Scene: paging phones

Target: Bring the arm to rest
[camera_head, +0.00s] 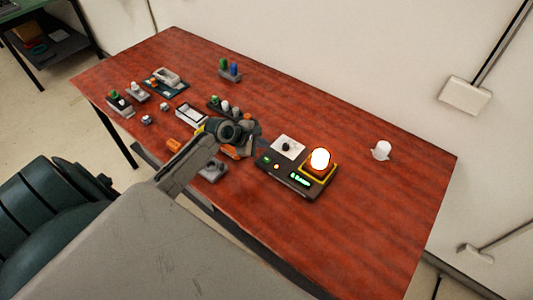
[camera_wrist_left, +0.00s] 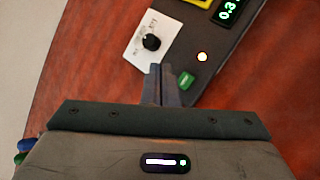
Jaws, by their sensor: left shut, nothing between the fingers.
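My left gripper (camera_head: 260,141) is shut and empty, with its arm reaching in from the lower left over the red-brown table. Its tips point at the left end of a dark control box (camera_head: 292,187). In the left wrist view the shut fingers (camera_wrist_left: 162,72) show close to the box's green button (camera_wrist_left: 186,80) and below the black knob (camera_wrist_left: 151,42) on its white plate. I cannot tell whether the fingertips touch the box. My right gripper is not in view.
A lit lamp (camera_head: 320,158) stands on the box beside a green display (camera_head: 299,180). A white cup-like thing (camera_head: 382,149) stands to the right. Several small parts, a tray (camera_head: 190,114) and a green-and-blue piece (camera_head: 230,70) lie to the left. The table's right end (camera_head: 385,220) is clear.

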